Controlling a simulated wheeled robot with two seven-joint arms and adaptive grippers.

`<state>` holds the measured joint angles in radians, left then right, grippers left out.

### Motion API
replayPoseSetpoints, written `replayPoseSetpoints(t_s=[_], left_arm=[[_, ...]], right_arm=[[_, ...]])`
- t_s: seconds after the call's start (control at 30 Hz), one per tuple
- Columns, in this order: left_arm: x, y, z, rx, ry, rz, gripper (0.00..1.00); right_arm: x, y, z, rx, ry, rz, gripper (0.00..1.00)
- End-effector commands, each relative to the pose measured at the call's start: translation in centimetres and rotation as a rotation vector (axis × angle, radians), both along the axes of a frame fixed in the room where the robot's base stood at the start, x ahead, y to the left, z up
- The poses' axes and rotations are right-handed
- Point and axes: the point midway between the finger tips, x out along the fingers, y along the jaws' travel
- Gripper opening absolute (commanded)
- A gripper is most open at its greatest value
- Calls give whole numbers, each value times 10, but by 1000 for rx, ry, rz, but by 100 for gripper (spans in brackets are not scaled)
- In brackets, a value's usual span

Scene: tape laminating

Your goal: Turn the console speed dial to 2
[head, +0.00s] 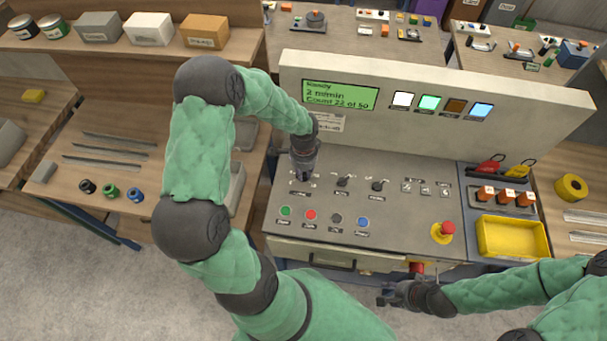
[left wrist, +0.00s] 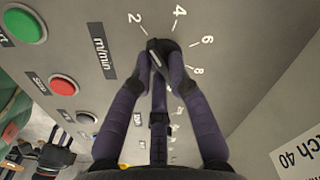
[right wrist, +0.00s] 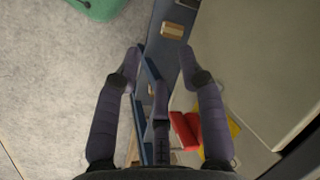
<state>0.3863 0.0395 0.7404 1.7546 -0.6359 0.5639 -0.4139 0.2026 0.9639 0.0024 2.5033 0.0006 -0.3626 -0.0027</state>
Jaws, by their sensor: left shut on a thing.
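The black speed dial (left wrist: 157,50) sits on the console (head: 420,225) panel, with the numbers 2, 4, 6 and 8 around it and an m/min label beside it. In the left wrist view its tip points toward the 2. My left gripper (left wrist: 160,62) is shut on the dial, one finger on each side; in the head view my left gripper (head: 303,172) covers it. The green display (head: 340,94) reads "Ready", "2 m/min" and "Count 22 of 50". My right gripper (head: 384,296) is open and empty in front of the console; it also shows in the right wrist view (right wrist: 160,60).
Two more black knobs (head: 378,185) stand right of the dial. A row of coloured buttons (head: 311,215) lies in front of it, with a red emergency button (head: 447,228) at the right. A yellow tray (head: 512,238) is beside the panel. The console's upright back is close behind the dial.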

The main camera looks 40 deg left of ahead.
Motion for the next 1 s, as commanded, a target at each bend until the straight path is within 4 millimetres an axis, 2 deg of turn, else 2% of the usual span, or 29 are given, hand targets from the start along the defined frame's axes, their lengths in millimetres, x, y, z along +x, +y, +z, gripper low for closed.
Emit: replayPoseSetpoints(t_s=[0.3,0.8,0.83,0.9,1.0], left_arm=[[1,0,0,0,-1,106,0],[1,0,1,0,-1,125,0],[1,0,1,0,-1,125,24],[1,0,1,0,-1,124,42],[1,0,1,0,-1,123,42]], right_arm=[[0,0,-9,0,0,0,40],[0,0,-10,0,0,0,40],[0,0,-10,0,0,0,40],[0,0,-10,0,0,0,40],[0,0,-10,0,0,0,40]])
